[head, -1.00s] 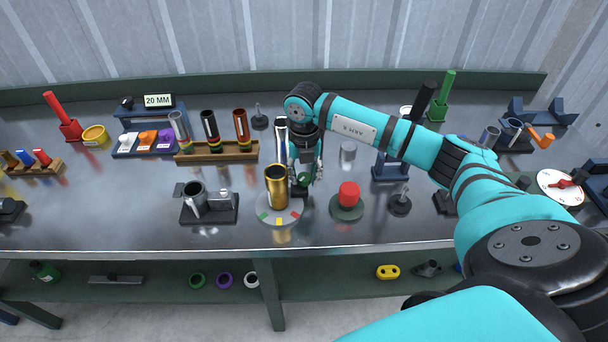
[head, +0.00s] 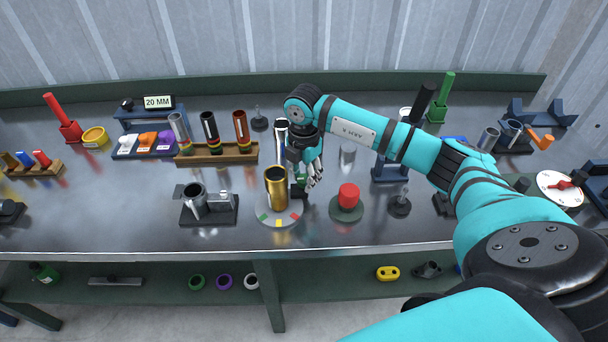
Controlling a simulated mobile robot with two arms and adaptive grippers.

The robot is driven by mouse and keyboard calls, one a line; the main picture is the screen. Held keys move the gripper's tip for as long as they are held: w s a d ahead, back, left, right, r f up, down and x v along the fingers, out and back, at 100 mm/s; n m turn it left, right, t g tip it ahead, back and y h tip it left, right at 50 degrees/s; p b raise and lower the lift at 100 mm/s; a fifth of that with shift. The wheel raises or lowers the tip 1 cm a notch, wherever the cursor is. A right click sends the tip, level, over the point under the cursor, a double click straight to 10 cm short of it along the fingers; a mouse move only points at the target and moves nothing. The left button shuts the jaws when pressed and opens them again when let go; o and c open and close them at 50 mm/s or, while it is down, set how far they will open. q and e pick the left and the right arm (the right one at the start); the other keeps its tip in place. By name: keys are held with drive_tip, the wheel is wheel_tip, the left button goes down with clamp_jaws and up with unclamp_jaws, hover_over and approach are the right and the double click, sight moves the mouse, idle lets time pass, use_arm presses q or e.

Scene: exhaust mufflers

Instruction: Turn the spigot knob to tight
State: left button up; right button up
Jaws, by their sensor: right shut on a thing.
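A gold upright tube (head: 277,188) stands on a round pale base (head: 268,219) with green, yellow and red marks along its front rim. On its right side is a small dark green spigot knob (head: 298,190), mostly covered by my gripper. My right gripper (head: 308,180) reaches down just right of the tube, its fingers shut on the knob. The exact contact between fingers and knob is small and partly hidden. My left gripper is out of view.
A red button-like cap (head: 348,196) on a dark round base stands close to the right of my gripper. A dark clamp fixture (head: 209,210) is to the left. A wooden rack with tubes (head: 216,152) stands behind. The front table strip is clear.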

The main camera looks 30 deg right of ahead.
sight(304, 178)
drive_tip(key=shift+m, duration=0.4)
drive_tip(key=o, duration=1.1)
drive_tip(key=shift+o, duration=0.2)
wheel_tip(304, 178, up, 12)
idle(0.4)
